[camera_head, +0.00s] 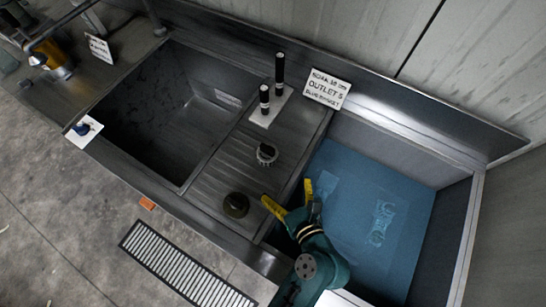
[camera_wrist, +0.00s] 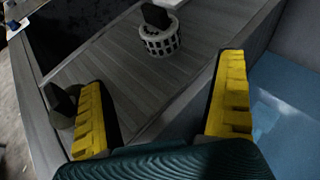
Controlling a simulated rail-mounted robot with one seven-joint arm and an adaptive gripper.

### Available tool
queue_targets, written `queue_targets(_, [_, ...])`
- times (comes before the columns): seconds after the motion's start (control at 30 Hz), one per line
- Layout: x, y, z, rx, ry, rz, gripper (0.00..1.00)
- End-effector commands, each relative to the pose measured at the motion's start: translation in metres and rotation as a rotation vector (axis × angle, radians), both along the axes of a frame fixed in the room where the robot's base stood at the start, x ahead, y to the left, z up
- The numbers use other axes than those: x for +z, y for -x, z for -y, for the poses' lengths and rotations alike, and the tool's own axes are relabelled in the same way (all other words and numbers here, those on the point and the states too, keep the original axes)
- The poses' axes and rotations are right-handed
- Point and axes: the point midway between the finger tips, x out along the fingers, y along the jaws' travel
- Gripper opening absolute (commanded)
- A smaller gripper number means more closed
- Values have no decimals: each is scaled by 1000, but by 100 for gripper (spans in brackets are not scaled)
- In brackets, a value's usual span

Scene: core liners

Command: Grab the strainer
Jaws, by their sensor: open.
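The strainer (camera_head: 266,154) stands on the ribbed drainboard between the sink and the blue-floored bin. In the wrist view the strainer (camera_wrist: 161,42) is a pale, perforated, short round basket with a black knob on top. My gripper (camera_head: 287,191) is open and empty, with yellow fingers spread apart over the drainboard's right edge. In the wrist view my gripper (camera_wrist: 162,75) has the strainer ahead of it, between the lines of the two fingers and apart from both. A dark olive round piece with a knob (camera_head: 236,205) sits left of my gripper; it also shows beside the left finger (camera_wrist: 62,104).
The deep sink (camera_head: 150,110) is on the left. Two black upright cylinders (camera_head: 272,88) stand on a white card behind the strainer, near a lettered sign (camera_head: 326,89). The blue-floored bin (camera_head: 410,215) is right. A white card with a blue piece (camera_head: 84,129) lies at the sink's left edge.

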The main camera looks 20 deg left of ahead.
Motion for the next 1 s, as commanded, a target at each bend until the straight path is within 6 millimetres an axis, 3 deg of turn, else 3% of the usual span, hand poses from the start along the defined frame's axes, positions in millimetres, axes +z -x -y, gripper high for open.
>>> queue_targets(0.3, [-28,-50,-51,7,2,2,100])
queue_targets(0.8, [-57,-99,-96,3,2,2,100])
queue_targets(1.0, [-57,-101,-98,1,2,1,100])
